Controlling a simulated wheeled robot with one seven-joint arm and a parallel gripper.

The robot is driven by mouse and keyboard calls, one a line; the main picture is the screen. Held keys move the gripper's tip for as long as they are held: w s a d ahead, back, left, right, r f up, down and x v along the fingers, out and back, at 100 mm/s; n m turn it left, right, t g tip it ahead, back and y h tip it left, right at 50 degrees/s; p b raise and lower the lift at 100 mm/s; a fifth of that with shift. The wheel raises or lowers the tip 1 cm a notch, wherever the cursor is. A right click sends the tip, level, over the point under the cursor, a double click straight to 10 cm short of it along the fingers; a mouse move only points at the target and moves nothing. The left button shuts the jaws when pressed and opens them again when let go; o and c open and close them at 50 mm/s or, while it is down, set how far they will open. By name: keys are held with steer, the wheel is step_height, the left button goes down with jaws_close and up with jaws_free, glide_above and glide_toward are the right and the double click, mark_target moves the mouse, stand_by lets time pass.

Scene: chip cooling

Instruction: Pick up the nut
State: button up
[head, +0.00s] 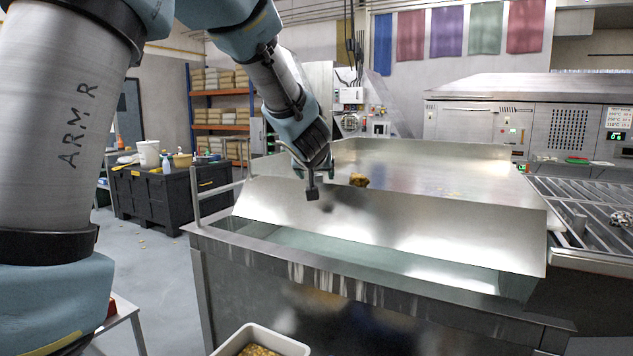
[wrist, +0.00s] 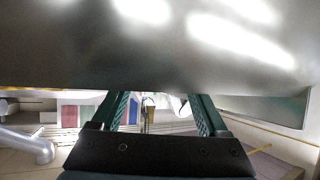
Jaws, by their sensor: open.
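No piece that I can clearly tell is a nut shows in either view. A small brown lump (head: 359,180) lies on the shiny metal tray (head: 440,175), near the top of its sloped front; I cannot tell what it is. My gripper (head: 312,192) hangs over the tray's front slope, to the left of the lump and apart from it. In the wrist view my gripper (wrist: 160,108) has its two fingers apart with nothing held between them. The lump does not show in the wrist view, where a shiny metal surface fills the top.
A trough edge (head: 360,290) runs below the slope. A white bin (head: 262,340) with yellowish pieces stands at the bottom front. A roller conveyor (head: 590,215) is at the right, with a small metallic thing (head: 621,222) on it. A black crate (head: 165,195) stands at the left.

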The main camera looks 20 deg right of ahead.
jaws_close()
stand_by(0.6)
